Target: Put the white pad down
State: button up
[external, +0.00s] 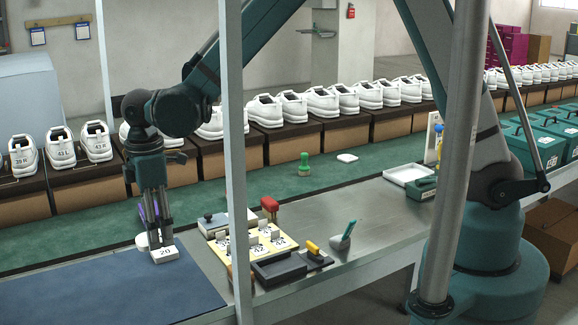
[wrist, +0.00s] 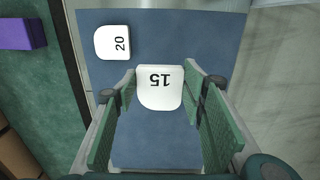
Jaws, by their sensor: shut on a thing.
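Whether the pad touches the mat is hard to tell. In the external view my gripper (external: 153,238) points down at the mat's far edge, and a white edge (external: 142,240) shows beside the fingertips, mostly hidden.
A purple block (wrist: 22,33) is on the green surface beyond the mat. A yellow holder (external: 262,243), a dark tray (external: 278,268) and a red-handled tool (external: 269,206) stand right of the mat. Another white pad (external: 347,157) lies on the green belt. The near mat is clear.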

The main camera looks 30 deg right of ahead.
jog(key=shift+f, duration=0.3)
jog(key=b, duration=0.1)
send_over(164, 278)
jog(key=shift+w+f, duration=0.1)
jog(key=shift+f, duration=3)
jog(key=shift+f+b, duration=0.4)
jog(key=shift+f, duration=1.45)
jog(key=shift+f, duration=0.2)
jog(key=o, duration=1)
jog(key=shift+r, duration=0.2)
